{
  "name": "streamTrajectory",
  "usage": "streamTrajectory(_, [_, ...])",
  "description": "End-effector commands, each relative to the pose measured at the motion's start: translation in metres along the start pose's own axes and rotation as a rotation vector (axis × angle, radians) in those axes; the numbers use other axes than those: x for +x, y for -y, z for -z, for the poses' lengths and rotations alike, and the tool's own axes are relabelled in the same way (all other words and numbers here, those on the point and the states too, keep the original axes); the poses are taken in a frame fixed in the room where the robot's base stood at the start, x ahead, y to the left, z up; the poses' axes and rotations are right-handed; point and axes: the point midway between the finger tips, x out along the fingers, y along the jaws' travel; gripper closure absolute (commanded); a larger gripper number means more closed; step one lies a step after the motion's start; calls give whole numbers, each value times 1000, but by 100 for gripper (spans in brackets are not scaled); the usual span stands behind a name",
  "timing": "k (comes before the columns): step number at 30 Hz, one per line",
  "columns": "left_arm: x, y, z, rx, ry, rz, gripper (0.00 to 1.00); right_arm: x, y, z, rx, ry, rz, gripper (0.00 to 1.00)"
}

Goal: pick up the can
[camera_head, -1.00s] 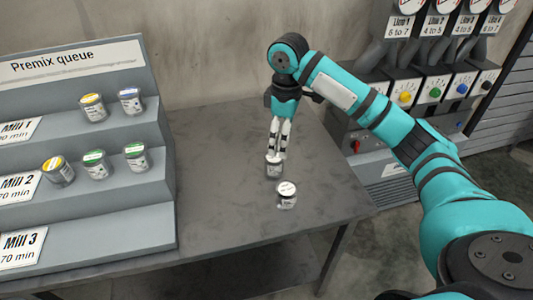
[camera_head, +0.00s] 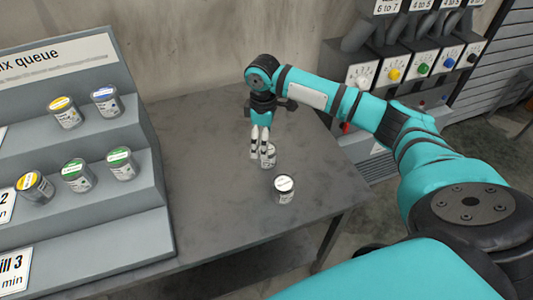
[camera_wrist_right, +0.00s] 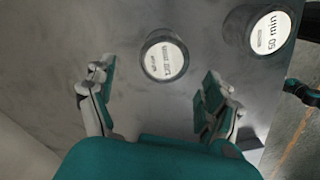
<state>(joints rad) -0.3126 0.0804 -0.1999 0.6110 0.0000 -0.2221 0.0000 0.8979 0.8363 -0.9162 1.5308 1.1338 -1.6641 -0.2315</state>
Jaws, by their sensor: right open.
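Two small grey cans with white lids stand upright on the grey table (camera_head: 210,205). The farther can (camera_head: 270,158) is beside my right gripper (camera_head: 260,149), partly hidden by its fingers. The nearer can (camera_head: 284,191) stands apart, closer to the table's front. In the right wrist view, my right gripper (camera_wrist_right: 157,85) is open and empty. One can (camera_wrist_right: 163,57) lies ahead of the gap between its fingers, touching neither as far as I can see. The other can (camera_wrist_right: 262,28), its lid reading "50 min", is off to the upper right. My left gripper is not in view.
A stepped grey rack (camera_head: 90,245) on the left holds several cans with yellow, blue and green lids. A wall stands close behind the table. A dial panel (camera_head: 400,75) is at the back right.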

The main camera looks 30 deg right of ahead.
Motion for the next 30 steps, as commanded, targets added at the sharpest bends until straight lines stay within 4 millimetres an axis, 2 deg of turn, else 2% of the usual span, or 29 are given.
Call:
streamTrajectory(3, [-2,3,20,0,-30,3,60,8,0,0,0,0,0,15])
streamTrajectory(7, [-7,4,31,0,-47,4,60,17,1,-3,1,2,1,15])
streamTrajectory(12, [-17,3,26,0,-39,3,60,41,2,-11,2,3,1,15])
streamTrajectory(15, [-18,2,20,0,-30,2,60,54,2,-10,0,1,0,15])
streamTrajectory(24, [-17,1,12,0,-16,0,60,62,2,-10,-1,-1,-1,15])
streamTrajectory(30, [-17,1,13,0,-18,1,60,61,2,-10,0,-1,-1,39])
